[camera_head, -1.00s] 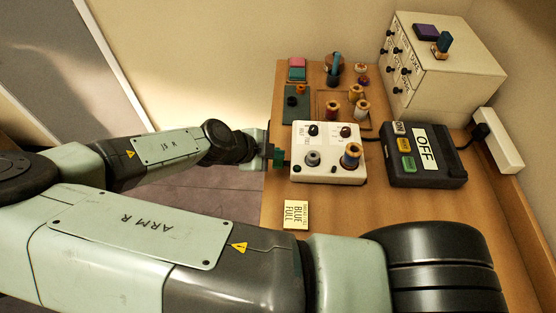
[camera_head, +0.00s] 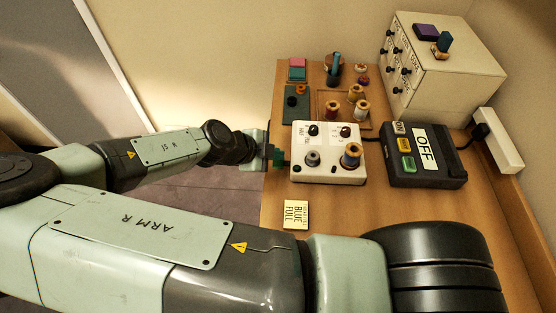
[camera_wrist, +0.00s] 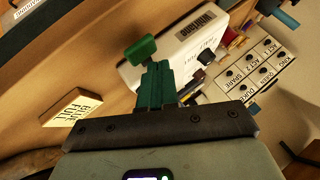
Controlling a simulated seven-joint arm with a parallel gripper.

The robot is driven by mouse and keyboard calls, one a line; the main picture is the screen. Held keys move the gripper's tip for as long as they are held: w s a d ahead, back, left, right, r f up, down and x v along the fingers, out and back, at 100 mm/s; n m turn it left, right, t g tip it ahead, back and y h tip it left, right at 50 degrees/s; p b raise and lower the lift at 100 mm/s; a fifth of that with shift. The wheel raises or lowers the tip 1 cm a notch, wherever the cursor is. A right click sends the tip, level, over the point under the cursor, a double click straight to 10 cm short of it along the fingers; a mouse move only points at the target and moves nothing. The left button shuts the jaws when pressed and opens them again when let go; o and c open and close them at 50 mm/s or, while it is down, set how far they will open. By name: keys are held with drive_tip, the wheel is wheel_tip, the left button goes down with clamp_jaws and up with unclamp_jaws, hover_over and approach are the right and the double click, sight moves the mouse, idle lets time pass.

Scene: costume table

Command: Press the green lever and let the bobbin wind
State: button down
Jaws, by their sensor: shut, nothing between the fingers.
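The white winder (camera_head: 328,174) stands on the table, with a grey bobbin (camera_head: 312,158) and a thread spool (camera_head: 351,155) on top. The green lever (camera_wrist: 140,50) is at the winder's side in the wrist view, just beyond my fingertips. My gripper (camera_wrist: 154,70) is shut and empty, its dark green fingers pointing at the lever. I cannot tell whether they touch it. In the head view my gripper (camera_head: 274,153) is at the winder's left side, where fingers and lever are hard to tell apart. No blue winding on the bobbin can be made out.
A black switch box (camera_head: 426,172) with an OFF sign stands right of the winder. A card reading BLUE FULL (camera_head: 296,214) lies in front. Several spools (camera_head: 355,92) stand behind, near a drawer cabinet (camera_head: 450,85). Bare table lies front right.

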sight(276, 164)
drive_tip(key=shift+f, duration=0.35)
drive_tip(key=shift+f, duration=0.9)
idle(0.9)
drive_tip(key=shift+r, duration=1.35)
drive_tip(key=shift+r, duration=0.1)
drive_tip(key=shift+r, duration=2.4)
